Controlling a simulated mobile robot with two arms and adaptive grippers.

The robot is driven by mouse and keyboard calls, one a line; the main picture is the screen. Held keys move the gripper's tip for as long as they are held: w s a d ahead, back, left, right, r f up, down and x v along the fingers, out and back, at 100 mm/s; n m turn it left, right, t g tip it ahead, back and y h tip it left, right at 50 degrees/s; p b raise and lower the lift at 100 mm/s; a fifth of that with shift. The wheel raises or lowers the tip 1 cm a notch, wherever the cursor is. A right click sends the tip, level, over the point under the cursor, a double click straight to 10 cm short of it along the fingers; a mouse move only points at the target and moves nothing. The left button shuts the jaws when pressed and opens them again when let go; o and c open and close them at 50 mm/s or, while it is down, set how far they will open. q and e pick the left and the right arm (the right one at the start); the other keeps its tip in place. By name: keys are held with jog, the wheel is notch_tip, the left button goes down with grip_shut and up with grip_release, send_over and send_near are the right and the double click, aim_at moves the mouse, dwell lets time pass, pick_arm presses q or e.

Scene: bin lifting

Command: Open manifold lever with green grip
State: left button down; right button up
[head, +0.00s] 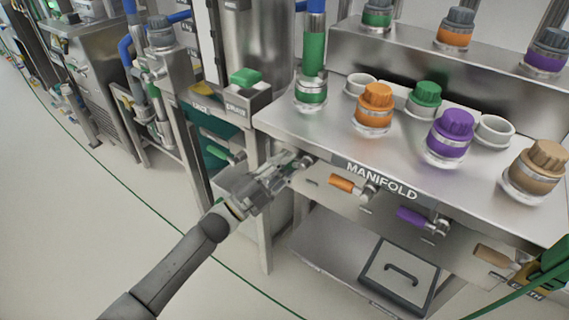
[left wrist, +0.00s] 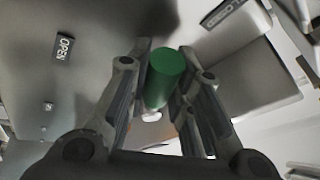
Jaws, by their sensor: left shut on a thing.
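The manifold (head: 300,118) is a steel bench with a "MANIFOLD" label on its front edge. My left gripper (head: 290,165) is at the left end of its front face, where it covers most of the lever there. In the left wrist view the lever's green grip (left wrist: 166,72) stands between the two fingers of my left gripper (left wrist: 160,110), which are shut on it. An "OPEN" label (left wrist: 64,47) shows at left and a "CLOSED" label (left wrist: 222,12) at upper right. My right gripper is not in view.
Levers with an orange grip (head: 342,184), a purple grip (head: 411,217) and a brown grip (head: 493,256) are along the same front. Another green-handled lever (head: 217,151) is on the unit to the left.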

pick_arm(q)
jog(key=n, duration=0.1)
jog(key=f+n+t, duration=0.1)
jog(key=n+t+y, duration=0.1)
jog(key=n, duration=0.1)
jog(key=shift+s+d+f, duration=0.25)
jog(key=shift+s+d, duration=0.05)
jog(key=shift+d, duration=0.1)
jog(key=n, duration=0.1)
jog(key=n+t, duration=0.1)
jog(key=n+y, duration=0.1)
jog(key=shift+s+d+f, duration=0.2)
jog(key=shift+d+f, duration=0.05)
jog(key=shift+s+d+f+n+t+y+p, duration=0.2)
jog(key=shift+s+d+n+t+y+p, duration=0.3)
jog(key=shift+n+y, duration=1.05)
jog(key=shift+s+d+f+n+t+y+p, duration=0.25)
jog(key=shift+d+n+t+y, duration=0.4)
jog(key=shift+n, duration=1.85)
jog(key=shift+s+d+f+n+t+y+p, duration=0.25)
jog(key=shift+n+t+y, duration=0.6)
jog(key=shift+n, duration=1.2)
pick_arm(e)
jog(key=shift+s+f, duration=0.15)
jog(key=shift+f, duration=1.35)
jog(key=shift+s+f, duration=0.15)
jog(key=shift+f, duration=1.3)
